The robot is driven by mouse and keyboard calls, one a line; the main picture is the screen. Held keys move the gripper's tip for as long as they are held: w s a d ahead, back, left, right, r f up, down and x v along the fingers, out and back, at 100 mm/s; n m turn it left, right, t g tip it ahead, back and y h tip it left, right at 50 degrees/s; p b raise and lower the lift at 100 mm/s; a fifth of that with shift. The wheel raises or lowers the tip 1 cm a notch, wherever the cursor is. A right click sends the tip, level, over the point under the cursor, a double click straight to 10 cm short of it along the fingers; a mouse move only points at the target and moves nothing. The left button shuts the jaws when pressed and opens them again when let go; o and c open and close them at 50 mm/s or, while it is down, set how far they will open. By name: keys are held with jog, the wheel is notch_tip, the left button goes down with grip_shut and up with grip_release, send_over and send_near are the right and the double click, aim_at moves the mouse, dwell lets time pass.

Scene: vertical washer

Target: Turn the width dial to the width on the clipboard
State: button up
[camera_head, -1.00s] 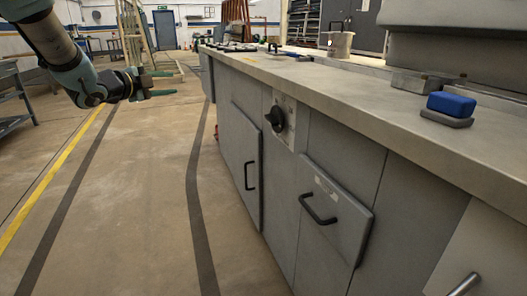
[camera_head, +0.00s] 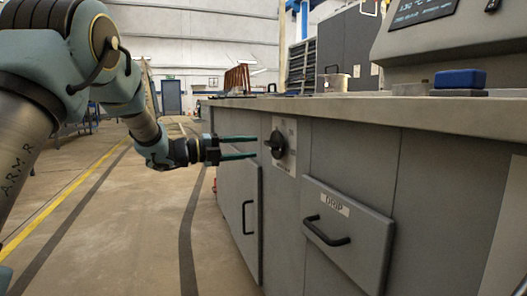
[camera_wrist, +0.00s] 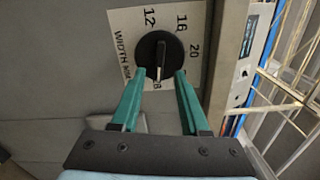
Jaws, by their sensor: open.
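The width dial (camera_head: 279,144) is a round black knob with a raised bar handle on a light plate on the grey cabinet front. In the wrist view the dial (camera_wrist: 160,57) sits on a plate (camera_wrist: 126,45) marked "WIDTH MM" with 12, 16, 20 and a partly hidden 8. My gripper (camera_head: 256,147) is open, its green fingers pointing at the dial. In the wrist view my gripper (camera_wrist: 160,74) has one fingertip on each side of the dial's bar, over the dial's lower edge. Whether the fingers touch the dial cannot be told. I see no clipboard.
A drawer labelled DRIP (camera_head: 345,235) with a black handle is right of the dial. A cabinet door (camera_head: 238,205) is below left. The counter (camera_head: 400,110) overhangs above, with a blue block (camera_head: 460,79) on it. Open floor lies left.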

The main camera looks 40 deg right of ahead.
aim_at(267, 146)
jog(key=shift+b+x, duration=0.3)
jog(key=shift+x, duration=2.2)
grip_shut()
